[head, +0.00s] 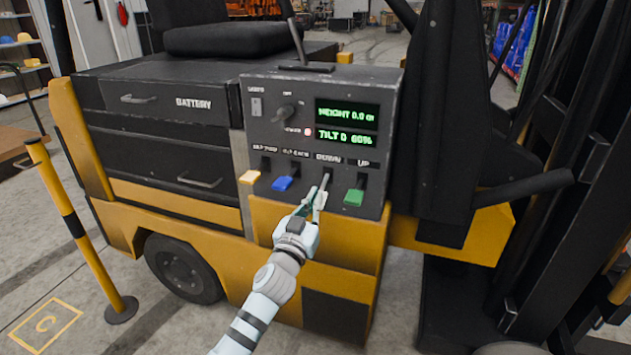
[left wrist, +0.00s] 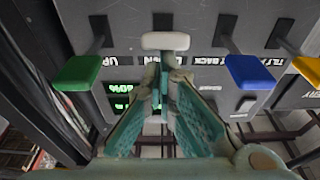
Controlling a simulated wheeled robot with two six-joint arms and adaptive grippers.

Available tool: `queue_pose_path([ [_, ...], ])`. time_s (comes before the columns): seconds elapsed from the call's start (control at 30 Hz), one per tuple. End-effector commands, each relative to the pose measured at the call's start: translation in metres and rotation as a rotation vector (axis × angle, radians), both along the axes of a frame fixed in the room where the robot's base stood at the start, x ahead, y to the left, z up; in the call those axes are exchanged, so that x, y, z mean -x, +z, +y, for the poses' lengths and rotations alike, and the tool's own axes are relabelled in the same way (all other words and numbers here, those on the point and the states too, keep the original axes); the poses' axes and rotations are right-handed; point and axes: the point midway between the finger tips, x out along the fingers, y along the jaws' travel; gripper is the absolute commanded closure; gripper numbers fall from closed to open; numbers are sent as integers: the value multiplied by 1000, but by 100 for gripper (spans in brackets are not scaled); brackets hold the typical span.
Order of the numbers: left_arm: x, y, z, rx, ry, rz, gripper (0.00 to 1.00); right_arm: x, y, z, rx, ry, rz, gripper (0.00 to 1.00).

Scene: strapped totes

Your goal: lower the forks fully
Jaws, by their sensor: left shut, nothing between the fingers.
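The control panel (head: 278,135) on the yellow forklift carries a row of levers. The down lever (left wrist: 166,41) has a white knob; in the head view my left gripper largely covers it. The green up lever (head: 354,196) is to its right and the blue tilt-back lever (head: 283,183) to its left. My left gripper (head: 318,192) is shut and empty, its fingertips at the down lever, close to the white knob; whether they touch cannot be told. The forks are not visible.
A yellow-knobbed lever (head: 250,177) is at the row's left end. A key switch (head: 284,114) and a red light (head: 308,131) sit above. A yellow post (head: 75,230) stands at left. The black mast (head: 570,150) is at right.

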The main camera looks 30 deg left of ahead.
Motion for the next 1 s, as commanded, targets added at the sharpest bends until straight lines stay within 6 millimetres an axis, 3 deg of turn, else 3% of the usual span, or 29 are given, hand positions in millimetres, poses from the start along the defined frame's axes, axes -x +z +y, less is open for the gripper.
queue_pose_path([
  [0.5,0,2,0,0,0,2,100,0,3,0,0,0,0,60],
  [0.63,2,18,-5,1,-5,2,100,0,19,0,-2,-5,1,60],
  [0.77,5,48,-12,1,-15,1,100,3,49,7,-11,-12,4,60],
  [1.0,63,29,-22,-2,-18,2,100,6,33,15,-24,-16,8,60],
])
